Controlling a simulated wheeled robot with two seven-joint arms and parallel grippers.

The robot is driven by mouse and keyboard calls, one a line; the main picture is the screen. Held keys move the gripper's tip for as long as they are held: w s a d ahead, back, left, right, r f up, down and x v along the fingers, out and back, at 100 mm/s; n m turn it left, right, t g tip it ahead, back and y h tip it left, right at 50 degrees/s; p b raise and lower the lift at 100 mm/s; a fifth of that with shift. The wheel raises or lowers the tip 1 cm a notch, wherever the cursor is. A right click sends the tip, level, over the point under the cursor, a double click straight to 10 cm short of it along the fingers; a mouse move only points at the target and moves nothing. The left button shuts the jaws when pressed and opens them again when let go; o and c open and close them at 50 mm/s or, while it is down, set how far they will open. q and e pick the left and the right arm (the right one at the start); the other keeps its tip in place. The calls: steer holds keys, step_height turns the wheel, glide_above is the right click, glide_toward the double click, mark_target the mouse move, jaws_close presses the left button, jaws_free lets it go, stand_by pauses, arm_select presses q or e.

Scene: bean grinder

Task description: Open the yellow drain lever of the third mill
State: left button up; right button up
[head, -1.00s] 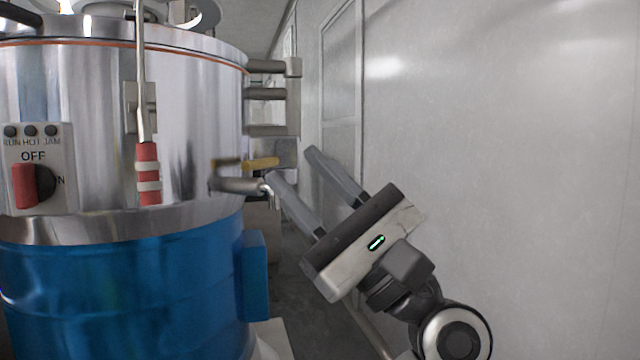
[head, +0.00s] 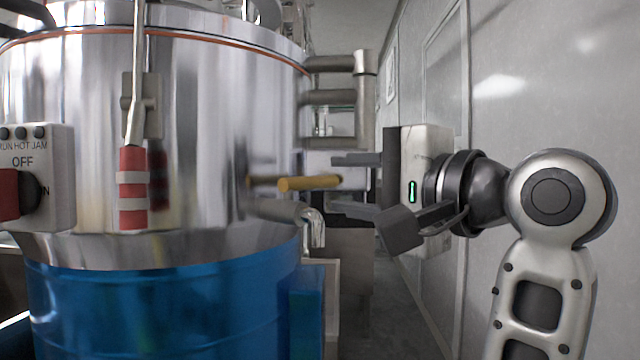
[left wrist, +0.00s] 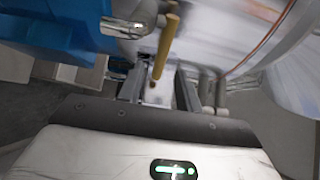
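The mill is a steel drum (head: 225,130) over a blue base (head: 165,310). Its yellow drain lever (head: 305,183) sticks out to the right from the drum's lower side, above a bent metal spout (head: 314,228). My left gripper (head: 331,183) is open at the lever's free end, one finger above it and one below in the head view. In the left wrist view the lever (left wrist: 167,45) runs down between the two fingers (left wrist: 160,75). Whether a finger touches it I cannot tell. My right gripper is not in view.
A red-handled rod (head: 133,185) and a switch box (head: 45,175) are on the drum's front. Grey pipes (head: 335,97) jut out above the lever. A pale wall (head: 545,80) runs along the right, with a narrow floor strip (head: 405,300) beside it.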

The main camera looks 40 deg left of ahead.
mark_target(324, 182)
arm_select(q)
steer(key=a, duration=0.5)
steer(key=shift+w+a+p, duration=0.3)
steer(key=shift+p, duration=0.1)
jaws_close()
